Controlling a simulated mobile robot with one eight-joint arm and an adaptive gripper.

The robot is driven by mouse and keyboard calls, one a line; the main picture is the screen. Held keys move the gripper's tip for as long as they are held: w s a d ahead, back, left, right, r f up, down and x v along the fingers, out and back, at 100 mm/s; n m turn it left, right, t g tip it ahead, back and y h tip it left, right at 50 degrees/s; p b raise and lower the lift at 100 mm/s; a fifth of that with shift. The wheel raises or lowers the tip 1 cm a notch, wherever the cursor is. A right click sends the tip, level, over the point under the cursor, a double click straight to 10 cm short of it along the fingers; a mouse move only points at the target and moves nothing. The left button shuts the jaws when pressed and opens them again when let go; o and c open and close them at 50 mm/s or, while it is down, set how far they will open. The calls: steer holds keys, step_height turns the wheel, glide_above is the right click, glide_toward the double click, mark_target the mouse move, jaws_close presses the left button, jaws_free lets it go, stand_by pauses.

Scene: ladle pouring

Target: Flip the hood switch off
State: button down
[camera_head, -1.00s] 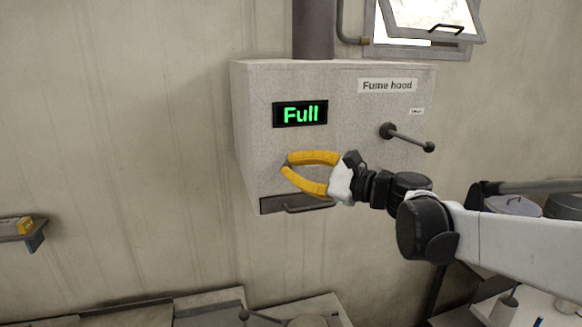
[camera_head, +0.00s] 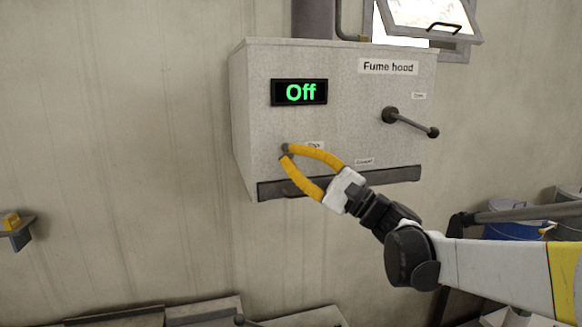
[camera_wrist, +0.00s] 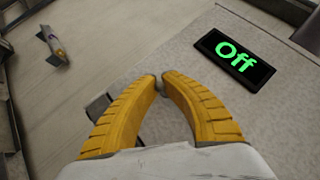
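The fume hood (camera_head: 340,120) is a pale grey box on the wall. Its display (camera_head: 300,92) reads "Off" in green, and the wrist view shows the same display (camera_wrist: 236,59). My gripper (camera_head: 287,154) has yellow fingers whose tips nearly meet at the small grey hood switch (camera_head: 286,148), below the display. In the wrist view the fingertips (camera_wrist: 160,82) have a small grey piece of the switch (camera_wrist: 159,88) between them. Most of the switch is hidden by the fingers. A label beside it is partly covered by the upper finger.
A lever with round ends (camera_head: 410,122) sticks out on the hood's right side. A dark strip (camera_head: 395,174) runs along the hood's lower edge. A blue barrel (camera_head: 512,229) stands at right. A small wall shelf (camera_head: 20,240) is at far left, with bare wall between.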

steer(key=shift+f+n+y+b, duration=0.15)
steer(key=shift+n+y+b, duration=0.35)
steer(key=shift+n, duration=0.2)
steer(key=c, duration=1.4)
jaws_free()
steer(key=shift+c, duration=0.2)
steer(key=v, duration=1.2)
